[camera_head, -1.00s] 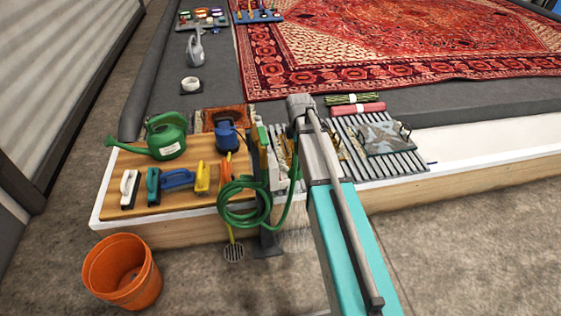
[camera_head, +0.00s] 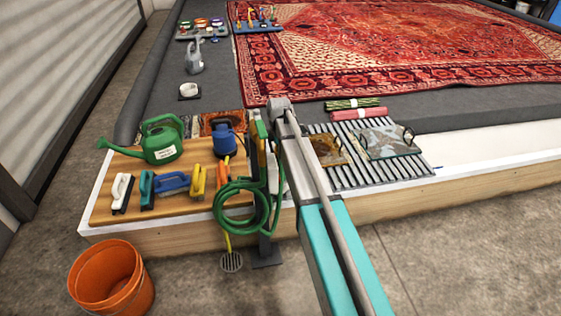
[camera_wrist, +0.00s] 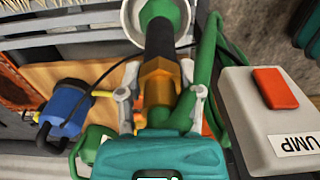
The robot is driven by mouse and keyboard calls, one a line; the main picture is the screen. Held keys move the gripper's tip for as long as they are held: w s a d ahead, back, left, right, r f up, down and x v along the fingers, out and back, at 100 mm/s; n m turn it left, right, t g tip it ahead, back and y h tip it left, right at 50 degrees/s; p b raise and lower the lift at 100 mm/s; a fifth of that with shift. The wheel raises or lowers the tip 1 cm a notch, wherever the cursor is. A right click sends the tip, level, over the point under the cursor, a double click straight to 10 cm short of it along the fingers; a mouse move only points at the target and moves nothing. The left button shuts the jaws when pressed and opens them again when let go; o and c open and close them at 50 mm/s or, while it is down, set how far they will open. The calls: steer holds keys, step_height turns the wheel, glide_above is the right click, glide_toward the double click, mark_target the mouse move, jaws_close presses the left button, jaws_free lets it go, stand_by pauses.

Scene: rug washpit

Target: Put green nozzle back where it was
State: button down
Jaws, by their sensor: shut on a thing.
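In the wrist view my gripper (camera_wrist: 158,76) has its two grey fingers on either side of the brass hex part of the nozzle (camera_wrist: 157,88), shut on it. A black section and a green end inside a pale round rim lie beyond the brass. In the head view the green hose (camera_head: 222,200) hangs in a coil on a dark post at the platform's front edge. My arm hides most of my gripper there. Whether the nozzle rests in a holder is unclear.
A pale box with a red switch (camera_wrist: 276,88) stands close at the right in the wrist view. A blue pump-like item (camera_wrist: 66,108) is at left. The head view shows a green watering can (camera_head: 163,140), several brushes, a slatted grate (camera_head: 345,178) and an orange bucket (camera_head: 112,280).

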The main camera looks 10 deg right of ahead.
stand_by(0.3)
steer(key=shift+w+a+f+b, duration=0.25)
steer(key=shift+w+f+b, duration=0.2)
steer(key=shift+f+b, duration=0.3)
steer(key=shift+s+f+b, duration=0.1)
steer(key=shift+f+b, duration=1.15)
steer(key=shift+f, duration=0.05)
steer(key=shift+f, duration=0.15)
steer(key=shift+c, duration=1.3)
jaws_free()
steer(key=shift+r, duration=0.25)
step_height(320, 180, up, 12)
steer(key=p, duration=1.2)
